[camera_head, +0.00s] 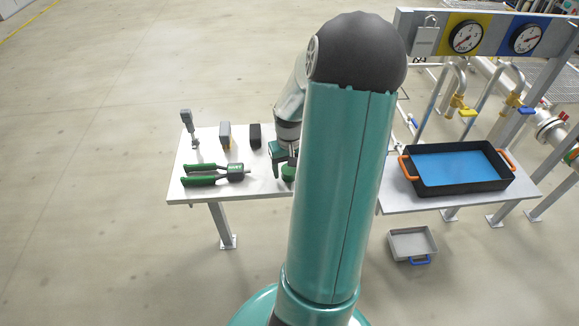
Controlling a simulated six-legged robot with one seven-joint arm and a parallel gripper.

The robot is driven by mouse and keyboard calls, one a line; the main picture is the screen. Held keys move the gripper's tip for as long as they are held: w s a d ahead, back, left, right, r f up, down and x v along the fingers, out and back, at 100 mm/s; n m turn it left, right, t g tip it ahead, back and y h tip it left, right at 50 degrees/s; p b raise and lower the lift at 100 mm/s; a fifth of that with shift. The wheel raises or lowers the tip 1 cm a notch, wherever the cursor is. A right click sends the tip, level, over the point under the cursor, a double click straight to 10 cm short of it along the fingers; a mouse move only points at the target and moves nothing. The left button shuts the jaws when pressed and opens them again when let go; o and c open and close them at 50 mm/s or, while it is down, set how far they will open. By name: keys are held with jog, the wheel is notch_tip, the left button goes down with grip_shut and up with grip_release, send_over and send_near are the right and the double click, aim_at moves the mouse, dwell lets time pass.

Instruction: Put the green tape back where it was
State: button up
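My gripper (281,160) is low over the right part of the white table (262,190), mostly behind my own teal arm. Its fingers are too hidden to show whether they are open or shut. A small dark green round thing (288,173), perhaps the green tape, shows just below the gripper at the left edge of my arm. Most of it is hidden, and I cannot tell whether it is held or rests on the table.
Green-handled pliers-like tool (212,175), a grey upright tool (188,125), a grey block (225,134) and a black block (255,135) are on the table. At right are a black tray (462,189) with orange handles, a grey bin (412,243) below, and pipes with gauges (466,37).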

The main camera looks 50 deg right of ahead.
aim_at(289, 169)
notch_tip(289, 169, up, 12)
jog(key=w+a+r+n+t+h, duration=0.15)
jog(key=a+r, duration=0.35)
jog(key=a, duration=0.5)
jog(key=w+a+r+n+t+h, duration=0.1)
jog(key=w+a+r+n, duration=0.2)
jog(key=a, duration=0.7)
jog(key=s+a+r+n+t+y, duration=0.1)
jog(key=s+a+r, duration=0.1)
jog(key=a, duration=0.6)
jog(key=s+a+r+n+t+y, duration=0.1)
jog(key=s+a+r+t, duration=0.1)
jog(key=s+a, duration=0.3)
jog(key=a, duration=0.3)
jog(key=shift+r+n, duration=0.3)
jog(key=shift+n, duration=0.05)
jog(key=shift+s+y, duration=0.15)
jog(key=shift+y, duration=0.1)
